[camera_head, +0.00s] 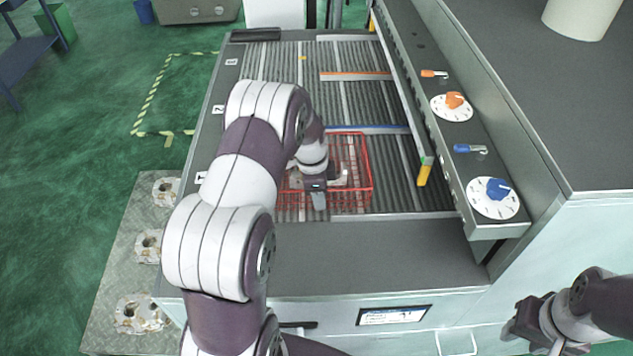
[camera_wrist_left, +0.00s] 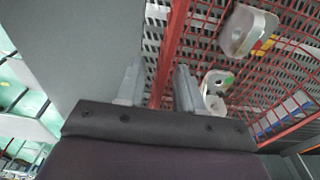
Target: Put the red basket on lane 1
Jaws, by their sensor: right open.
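The red wire basket (camera_head: 352,160) stands on the grey roller bed in the front lane, beside the label 1 (camera_head: 201,177) and in front of the blue rail. My left arm hides its left part. It holds metal castings, two of which show in the left wrist view (camera_wrist_left: 247,30). My left gripper (camera_head: 319,203) is at the basket's near side. In the left wrist view its fingers (camera_wrist_left: 158,90) stand apart, one on each side of the red rim (camera_wrist_left: 170,50), with gaps visible. My right gripper (camera_head: 512,328) is open and empty at the lower right.
A blue rail (camera_head: 368,129) and an orange rail (camera_head: 356,76) divide the rollers. A control panel with an orange knob (camera_head: 454,100) and a blue knob (camera_head: 497,189) runs along the right. Several castings stand on a pallet (camera_head: 112,290) at the left. The far lanes look clear.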

